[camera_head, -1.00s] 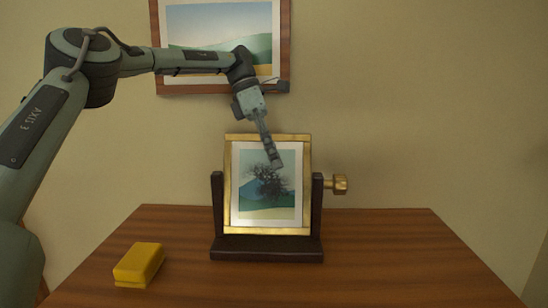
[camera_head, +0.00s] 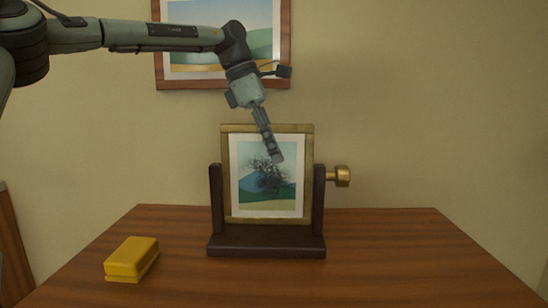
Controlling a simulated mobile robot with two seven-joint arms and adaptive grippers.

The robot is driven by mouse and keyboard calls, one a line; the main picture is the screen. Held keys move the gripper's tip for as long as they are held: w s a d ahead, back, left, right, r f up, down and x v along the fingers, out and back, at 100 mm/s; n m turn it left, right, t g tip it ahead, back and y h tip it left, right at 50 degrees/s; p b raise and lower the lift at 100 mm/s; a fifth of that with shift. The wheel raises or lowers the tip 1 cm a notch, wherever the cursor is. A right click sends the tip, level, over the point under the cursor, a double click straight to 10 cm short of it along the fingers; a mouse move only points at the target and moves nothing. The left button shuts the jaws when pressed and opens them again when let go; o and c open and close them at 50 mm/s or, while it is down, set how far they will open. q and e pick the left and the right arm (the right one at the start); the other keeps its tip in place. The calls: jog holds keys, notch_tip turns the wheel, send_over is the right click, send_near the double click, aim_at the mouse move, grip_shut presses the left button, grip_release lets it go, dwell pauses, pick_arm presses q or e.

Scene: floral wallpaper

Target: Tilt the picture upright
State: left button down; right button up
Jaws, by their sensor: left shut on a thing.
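The picture (camera_head: 245,205), a landscape with a dark tree-like shape in a gold frame, hangs between the two posts of a dark wooden stand (camera_head: 266,240) on the table. Its sides look near vertical, and a gap shows between its lower edge and the stand's base. A brass knob (camera_head: 338,176) sticks out at the stand's right. My left gripper (camera_head: 275,155) comes down from above over the frame's top edge, its visible finger in front of the picture. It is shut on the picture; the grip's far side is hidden. My right gripper is not in view.
A yellow block (camera_head: 131,258) lies on the wooden table (camera_head: 390,265) at the left front. A larger framed picture (camera_head: 284,60) hangs on the wall behind, partly hidden by my left arm. The table right of the stand is clear.

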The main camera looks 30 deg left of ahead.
pick_arm(q)
jog(key=c, duration=1.5)
grip_release()
jog(key=v, duration=1.2)
jog(key=shift+d, duration=0.1)
jog(key=shift+s, duration=0.1)
